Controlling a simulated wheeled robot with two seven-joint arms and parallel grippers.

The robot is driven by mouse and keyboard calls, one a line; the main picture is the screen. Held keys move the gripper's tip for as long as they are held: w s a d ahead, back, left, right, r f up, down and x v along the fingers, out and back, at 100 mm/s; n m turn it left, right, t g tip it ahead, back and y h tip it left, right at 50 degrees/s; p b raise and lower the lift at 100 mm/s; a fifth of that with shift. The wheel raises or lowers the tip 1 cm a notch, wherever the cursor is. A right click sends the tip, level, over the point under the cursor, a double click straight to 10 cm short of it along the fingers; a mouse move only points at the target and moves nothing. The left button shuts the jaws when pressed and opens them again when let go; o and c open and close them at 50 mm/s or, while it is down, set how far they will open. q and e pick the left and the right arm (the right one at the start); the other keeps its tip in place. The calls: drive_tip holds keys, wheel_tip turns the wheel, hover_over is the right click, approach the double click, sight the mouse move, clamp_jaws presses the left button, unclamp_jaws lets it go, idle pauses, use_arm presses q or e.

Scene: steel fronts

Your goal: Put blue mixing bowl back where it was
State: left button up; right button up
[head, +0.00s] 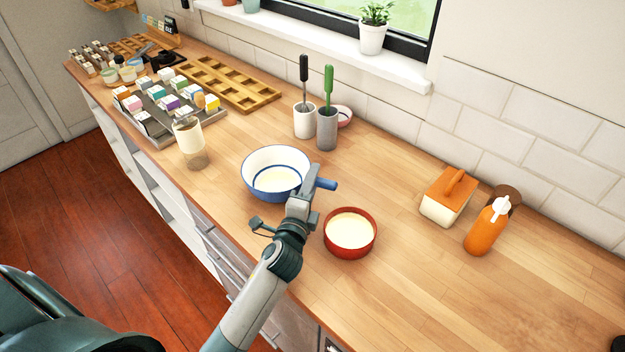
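The blue mixing bowl (262,184) is blue outside and white inside with a dark blue ring. It stands upright on the wooden counter, left of a red bowl. A short blue handle-like piece (327,184) shows on its right side. My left gripper (309,178) reaches over the bowl's right rim, beside the blue piece, and hides that part of the rim. Its fingertips overlap the bowl, so I cannot tell whether they are open or shut on it. My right gripper is not in view.
A red bowl (349,250) with pale contents stands close right of my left gripper. Two utensil holders (304,122) stand behind. An orange bottle (479,236) and butter dish (440,210) are right.

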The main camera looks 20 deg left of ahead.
use_arm(q)
drive_tip(key=s+b, duration=0.1)
drive_tip(key=s, duration=0.2)
drive_tip(key=s+d, duration=0.1)
drive_tip(key=s, duration=0.2)
drive_tip(key=s+b, duration=0.1)
drive_tip(key=s, duration=0.3)
drive_tip(key=shift+d+f+b, duration=0.15)
drive_tip(key=shift+d+b, duration=0.15)
drive_tip(key=shift+s+d, duration=0.1)
drive_tip(key=shift+s, duration=0.65)
